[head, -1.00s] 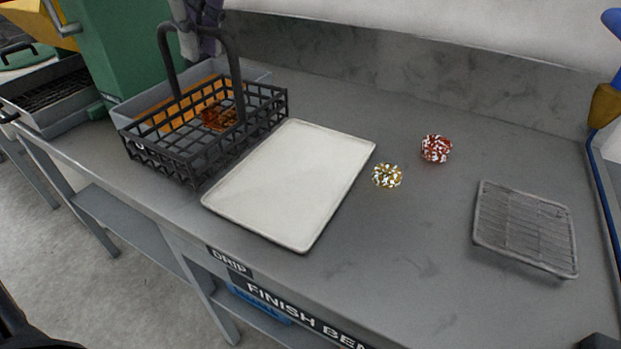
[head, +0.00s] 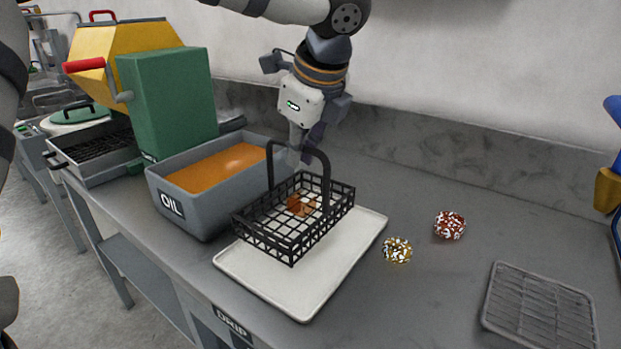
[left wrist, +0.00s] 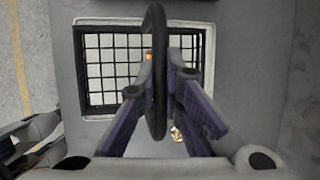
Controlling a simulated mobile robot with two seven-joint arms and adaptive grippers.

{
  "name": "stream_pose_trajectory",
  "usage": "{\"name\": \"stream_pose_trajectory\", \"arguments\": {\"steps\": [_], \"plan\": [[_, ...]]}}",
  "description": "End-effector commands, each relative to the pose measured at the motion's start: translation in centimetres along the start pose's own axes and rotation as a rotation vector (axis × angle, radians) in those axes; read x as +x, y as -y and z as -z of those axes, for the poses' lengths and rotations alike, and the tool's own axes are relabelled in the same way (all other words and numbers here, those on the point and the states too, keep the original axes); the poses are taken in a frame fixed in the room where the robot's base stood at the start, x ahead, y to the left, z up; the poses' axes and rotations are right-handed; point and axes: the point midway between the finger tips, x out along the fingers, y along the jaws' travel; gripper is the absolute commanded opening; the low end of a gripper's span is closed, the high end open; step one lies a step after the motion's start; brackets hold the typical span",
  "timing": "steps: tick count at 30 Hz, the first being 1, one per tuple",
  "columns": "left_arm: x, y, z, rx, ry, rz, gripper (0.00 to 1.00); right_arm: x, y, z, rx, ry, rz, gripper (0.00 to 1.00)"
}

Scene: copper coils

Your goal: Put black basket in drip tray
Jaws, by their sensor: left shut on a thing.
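The black basket (head: 292,248) is a wire mesh box with a tall arched handle (head: 326,178). It hangs level over the back left part of the white drip tray (head: 314,300); I cannot tell whether its bottom touches the tray. A brown-orange piece (head: 301,204) lies inside it. My left gripper (head: 303,142) is shut on the top of the handle. In the left wrist view the fingers (left wrist: 157,85) close around the handle, with the basket's mesh (left wrist: 112,62) below. My right gripper is not in view.
A grey oil vat (head: 190,222) stands just left of the basket, with a green box (head: 170,100) behind it. Two sprinkled rings, one yellow (head: 397,250) and one red (head: 449,225), lie right of the tray. A grey wire rack (head: 540,310) lies farther right.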

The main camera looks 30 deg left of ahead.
Motion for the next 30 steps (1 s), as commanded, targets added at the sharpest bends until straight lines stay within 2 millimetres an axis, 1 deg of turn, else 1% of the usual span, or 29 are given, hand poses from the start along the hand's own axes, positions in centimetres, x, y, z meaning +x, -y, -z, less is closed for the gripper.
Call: {"name": "stream_pose_trajectory", "arguments": {"steps": [1,3,8,12,13,23,24,26,30], "plan": [[0.7,0.4,0.5,0.001,0.000,0.000,0.00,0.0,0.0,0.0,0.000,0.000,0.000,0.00],[1.4,0.9,0.9,0.001,0.000,0.001,0.00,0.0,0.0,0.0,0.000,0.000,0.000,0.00],[2.8,1.7,1.7,0.001,0.000,0.001,0.00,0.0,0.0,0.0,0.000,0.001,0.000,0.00],[5.1,1.2,2.7,0.001,0.000,0.002,0.00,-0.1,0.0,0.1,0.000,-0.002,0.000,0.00],[5.4,1.1,2.8,0.001,0.000,0.002,0.00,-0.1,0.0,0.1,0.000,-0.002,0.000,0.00],[5.8,1.1,3.0,-0.002,0.000,0.003,0.00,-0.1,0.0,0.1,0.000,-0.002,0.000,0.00],[5.9,1.1,3.0,-0.002,0.000,0.003,0.15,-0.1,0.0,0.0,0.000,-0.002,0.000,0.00],[5.8,1.1,3.0,-0.002,0.000,0.003,0.28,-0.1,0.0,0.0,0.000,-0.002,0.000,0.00],[5.8,1.1,3.0,-0.002,0.000,0.003,0.28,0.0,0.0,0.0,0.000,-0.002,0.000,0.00]]}}
